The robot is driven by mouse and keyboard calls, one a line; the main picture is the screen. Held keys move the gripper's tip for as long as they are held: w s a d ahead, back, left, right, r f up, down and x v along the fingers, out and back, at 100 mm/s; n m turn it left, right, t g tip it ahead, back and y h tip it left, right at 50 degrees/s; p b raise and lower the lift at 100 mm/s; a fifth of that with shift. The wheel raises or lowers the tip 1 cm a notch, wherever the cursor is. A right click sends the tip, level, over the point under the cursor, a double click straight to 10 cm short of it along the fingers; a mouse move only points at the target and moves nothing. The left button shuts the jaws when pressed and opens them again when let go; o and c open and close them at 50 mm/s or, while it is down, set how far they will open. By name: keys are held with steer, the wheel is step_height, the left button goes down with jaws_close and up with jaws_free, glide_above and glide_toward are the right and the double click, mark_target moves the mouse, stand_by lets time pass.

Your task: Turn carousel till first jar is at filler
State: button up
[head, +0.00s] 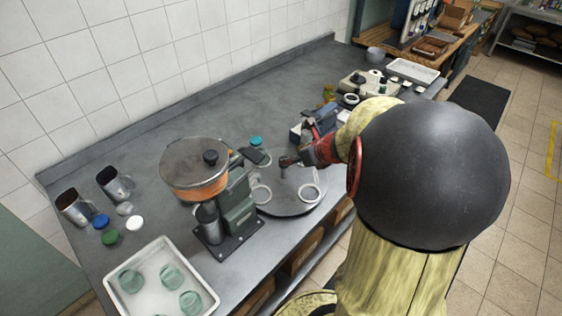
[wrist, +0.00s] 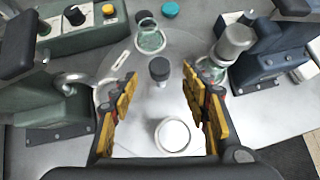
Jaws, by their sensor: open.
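The carousel (head: 290,207) is a grey round plate on the bench with pale ring seats. Its dark upright knob (wrist: 159,68) stands between my open fingers in the wrist view, with gaps on both sides. My gripper (wrist: 161,100) is open and empty over the plate. A greenish glass jar (wrist: 150,40) sits in the far seat. The near seat (wrist: 172,136) looks empty. The filler (head: 238,205), green with a copper hopper, stands left of the carousel; a seat (head: 261,194) lies beside it. Another jar (wrist: 217,74) shows under the blue machine's metal head, partly hidden.
The blue machine (wrist: 268,60) stands close on the right of the carousel. A green control box (wrist: 85,30) with knobs is at upper left in the wrist view. A white tray (head: 113,294) with several jars, metal jugs (head: 115,184) and loose lids (head: 110,237) are at left.

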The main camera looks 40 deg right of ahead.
mark_target(284, 170)
steer(key=b+x, duration=0.3)
steer(key=x, duration=0.4)
steer(key=shift+w+f, duration=0.25)
steer(key=shift+f, duration=0.05)
steer(key=c, duration=0.3)
steer(key=c, duration=0.8)
jaws_close()
